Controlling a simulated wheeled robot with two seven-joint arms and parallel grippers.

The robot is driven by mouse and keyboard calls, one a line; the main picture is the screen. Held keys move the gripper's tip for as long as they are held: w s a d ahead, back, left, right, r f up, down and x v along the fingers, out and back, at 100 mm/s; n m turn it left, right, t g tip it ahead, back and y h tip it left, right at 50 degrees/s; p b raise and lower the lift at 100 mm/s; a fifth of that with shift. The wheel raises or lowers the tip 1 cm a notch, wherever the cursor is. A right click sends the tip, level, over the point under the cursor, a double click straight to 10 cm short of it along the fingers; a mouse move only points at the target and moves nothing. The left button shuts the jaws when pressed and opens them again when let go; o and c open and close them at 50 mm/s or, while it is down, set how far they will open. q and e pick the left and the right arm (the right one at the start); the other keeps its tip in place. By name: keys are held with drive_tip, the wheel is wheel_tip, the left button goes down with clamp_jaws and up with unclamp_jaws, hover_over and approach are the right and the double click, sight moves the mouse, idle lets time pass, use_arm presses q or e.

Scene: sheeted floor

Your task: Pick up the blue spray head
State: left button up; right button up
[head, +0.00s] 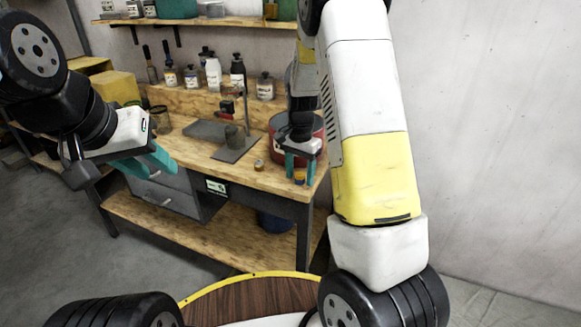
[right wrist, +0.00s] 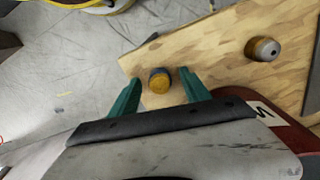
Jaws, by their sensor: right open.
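My right gripper (head: 300,168) is open over the front right corner of the wooden workbench. In the right wrist view its teal fingers (right wrist: 160,95) stand on either side of a small round piece (right wrist: 160,80) with a yellow-orange face and a dark blue-grey side. I cannot tell for sure that this is the blue spray head; the fingers seem not to touch it. In the head view it shows as a small orange spot (head: 299,178) between the fingertips. My left gripper (head: 148,163) is in front of the bench, apart from it; its jaw opening is unclear.
Another small gold and grey piece (right wrist: 265,48) lies on the bench top; the head view shows it too (head: 259,165). A red bucket (head: 278,150) stands close behind my right gripper.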

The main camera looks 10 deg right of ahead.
clamp_jaws()
drive_tip(key=shift+r, duration=0.2)
